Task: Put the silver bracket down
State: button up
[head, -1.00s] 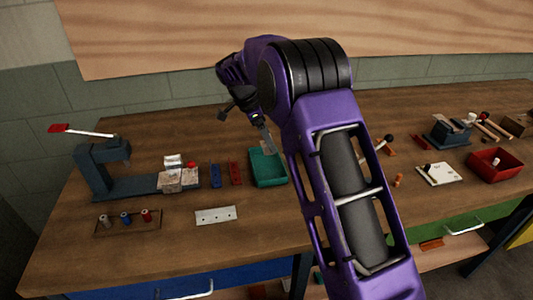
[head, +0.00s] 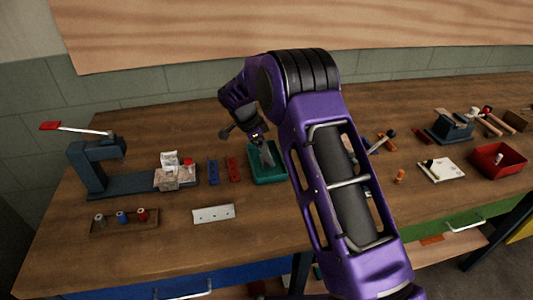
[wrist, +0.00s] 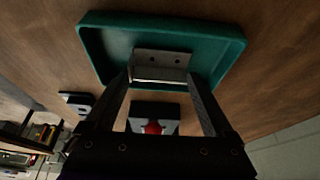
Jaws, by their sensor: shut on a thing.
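The silver bracket (wrist: 160,65) is a small pale metal piece with two holes in its upper face. My gripper (wrist: 167,78) is shut on it, with one finger at each side in the wrist view. The bracket is over the inside of the teal tray (wrist: 235,45). I cannot tell whether it touches the tray floor. In the head view my gripper (head: 266,158) points down into the teal tray (head: 268,180) on the bench. The bracket is hard to make out there, and my arm hides the tray's right side.
Further left stands a lever press (head: 95,165). A white drilled plate (head: 214,214) lies in front. A red bin (head: 497,161) and a vise (head: 450,126) are at the right.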

jog(key=shift+f, duration=0.35)
jog(key=shift+f, duration=0.1)
jog(key=o, duration=1.2)
jog(key=v, duration=1.2)
